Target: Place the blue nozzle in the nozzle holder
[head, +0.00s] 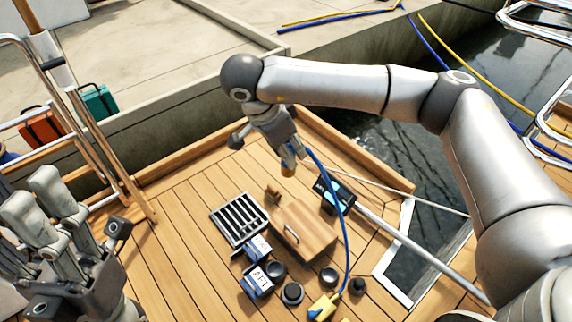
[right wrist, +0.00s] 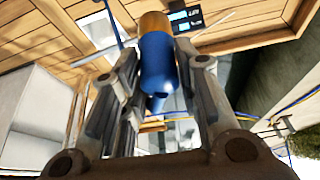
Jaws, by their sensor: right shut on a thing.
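The blue nozzle (right wrist: 158,65) with its brass-coloured end is between the fingers of my right gripper (right wrist: 152,85), which is shut on it. In the head view my right gripper (head: 291,152) hangs above the wooden deck with the nozzle's brass end (head: 288,169) pointing down. The gripper hides most of the nozzle there. I cannot tell for certain which fitting is the nozzle holder; a small brown wooden piece (head: 272,194) stands beside the grating. My left gripper (head: 42,203) is at the lower left with its fingers apart and nothing between them.
A blue hose (head: 346,237) curves from the nozzle to a yellow fitting (head: 322,307). A wooden hatch box (head: 304,229), metal grating (head: 239,218), black display box (head: 335,195), AFT-labelled blue box (head: 257,282) and several black knobs crowd the deck. Metal rails flank it; water lies at right.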

